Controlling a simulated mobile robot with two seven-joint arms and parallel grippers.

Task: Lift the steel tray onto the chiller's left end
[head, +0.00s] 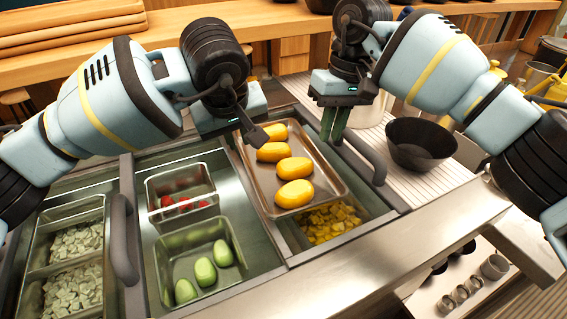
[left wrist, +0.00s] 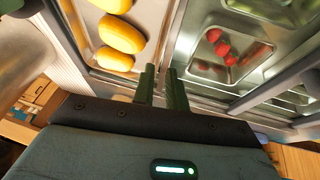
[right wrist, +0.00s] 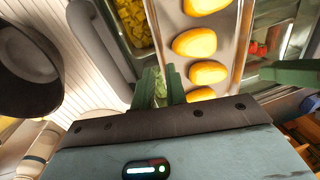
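The steel tray (head: 323,200) holds several yellow oval pieces and lies over the right end of the chiller (head: 240,296). Its rim (left wrist: 172,30) also shows in the left wrist view, and the tray shows in the right wrist view (right wrist: 222,50). My left gripper (head: 255,136) is by the tray's far left side, its fingers narrowly parted near the rim. My right gripper (head: 334,124) is beyond the tray's far right side, its fingers parted with a gap between them. I see nothing clamped in either; contact with the rim is unclear.
The chiller's left end has pans of pale pieces (head: 75,243). Between stand a pan with red pieces (head: 182,188) and one with green oval pieces (head: 183,240). Grey bars (head: 123,240) run beside the wells. A black bowl (head: 420,145) stands at right.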

